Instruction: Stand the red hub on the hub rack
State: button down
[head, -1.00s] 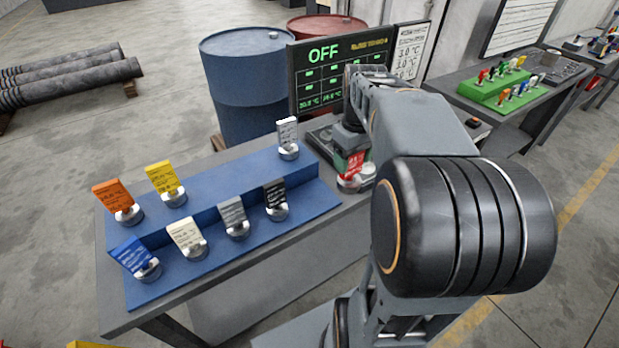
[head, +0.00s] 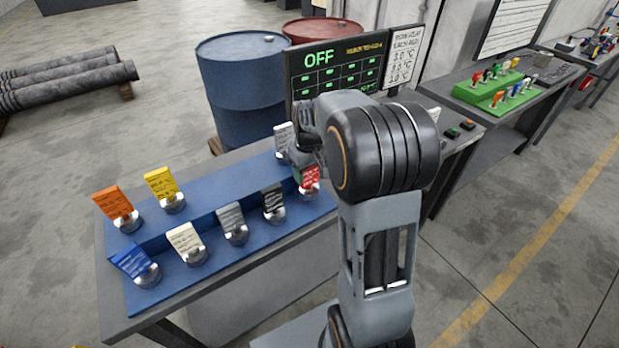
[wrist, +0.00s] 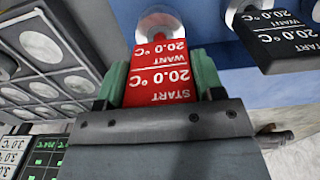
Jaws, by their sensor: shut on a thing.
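The red hub (head: 310,179) is a red label plate on a round silver base. My gripper (wrist: 160,88) is shut on its red plate, with a green finger on each side, in the wrist view. In the head view my gripper is over the right end of the blue stepped hub rack (head: 225,205), right of the black hub (head: 273,203). The red hub's silver base shows at the rack's right end; whether it touches the rack I cannot tell. The white hub (head: 283,140) behind is partly hidden by my arm.
Orange (head: 117,207), yellow (head: 163,188), blue (head: 136,263), cream (head: 187,242) and grey (head: 232,222) hubs stand on the rack. An OFF display panel (head: 320,62) and a blue barrel (head: 245,90) are behind. A second table with a green rack (head: 500,92) is at the right.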

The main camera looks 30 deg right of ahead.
aim_at(310, 184)
jog(key=shift+f, duration=1.35)
jog(key=shift+f, duration=0.1)
jog(key=shift+c, duration=1.2)
grip_release()
jog(key=shift+f, duration=0.1)
